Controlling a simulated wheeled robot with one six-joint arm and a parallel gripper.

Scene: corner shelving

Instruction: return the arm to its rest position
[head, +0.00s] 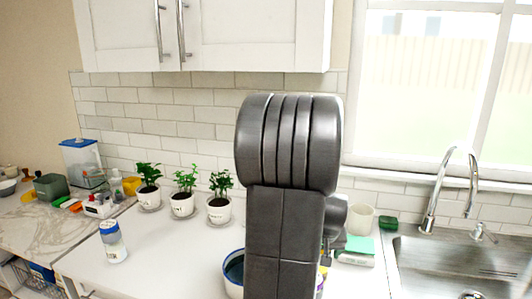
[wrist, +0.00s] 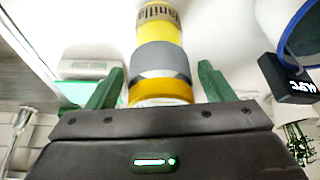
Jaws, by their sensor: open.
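My gripper (wrist: 161,76) shows in the wrist view with its two green fingers spread open. A yellow and grey container with "vanilla" lettering (wrist: 160,58) is in line with the gap between the fingers. Its near end is close to my palm; I cannot tell whether either finger touches it. In the head view my dark grey arm stands upright in the middle and hides my gripper and most of the counter behind it.
A blue-rimmed pot (head: 232,276) is partly hidden beside my arm. A white cup (head: 361,219), a sink (head: 460,262) and a tall faucet (head: 436,195) are on the right. Potted plants (head: 183,203) line the wall. A blue-lidded jar (head: 113,243) stands left, with bare counter around it.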

